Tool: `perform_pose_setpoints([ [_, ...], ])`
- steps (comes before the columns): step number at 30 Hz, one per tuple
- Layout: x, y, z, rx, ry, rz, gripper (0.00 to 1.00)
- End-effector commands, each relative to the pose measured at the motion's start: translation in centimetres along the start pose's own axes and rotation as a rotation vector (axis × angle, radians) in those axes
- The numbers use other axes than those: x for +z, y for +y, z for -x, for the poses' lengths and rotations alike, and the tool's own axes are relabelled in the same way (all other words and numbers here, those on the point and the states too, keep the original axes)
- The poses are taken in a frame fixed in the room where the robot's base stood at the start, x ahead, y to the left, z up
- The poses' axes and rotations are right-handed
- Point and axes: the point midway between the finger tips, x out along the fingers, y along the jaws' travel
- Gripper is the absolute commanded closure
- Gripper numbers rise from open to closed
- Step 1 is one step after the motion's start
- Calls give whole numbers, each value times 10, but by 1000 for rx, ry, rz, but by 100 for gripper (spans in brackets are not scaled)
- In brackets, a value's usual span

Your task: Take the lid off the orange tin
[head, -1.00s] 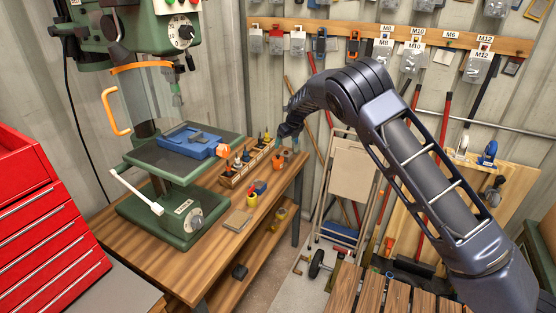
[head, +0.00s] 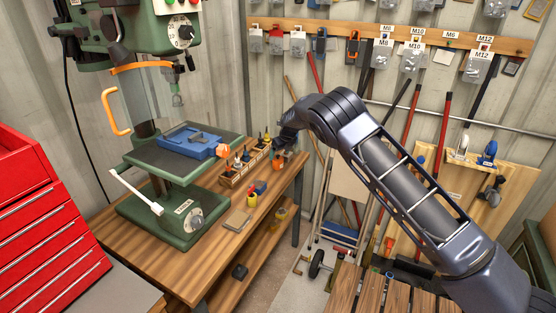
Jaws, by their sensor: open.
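A small orange object, probably the orange tin (head: 277,161), stands near the back right corner of the wooden workbench (head: 150,255). It is small in the head view, and I cannot make out its lid. My gripper (head: 279,147) is open and points down just above it, at the far end of my arm. The fingers are dark and tiny here. I cannot tell whether they touch the tin or are around it.
A wooden rack (head: 233,180) with several small tools stands left of my gripper. The green drill press (head: 165,222) with a blue vise (head: 188,144) is further left. A small yellow container (head: 251,198) and a flat tan block (head: 237,220) lie in front.

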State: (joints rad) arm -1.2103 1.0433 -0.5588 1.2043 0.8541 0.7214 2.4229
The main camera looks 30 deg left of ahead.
Motion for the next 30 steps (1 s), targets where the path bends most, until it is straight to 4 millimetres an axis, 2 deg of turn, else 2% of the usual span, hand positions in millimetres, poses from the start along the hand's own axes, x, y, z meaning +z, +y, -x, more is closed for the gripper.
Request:
perform_pose_setpoints([
  [4,0,0,-19,0,1,0,19],
  [12,1,0,-23,0,-1,0,19],
  [13,1,0,-22,0,-1,0,21],
  [20,0,0,-22,1,-1,0,65],
  [30,1,0,-22,1,-1,0,66],
])
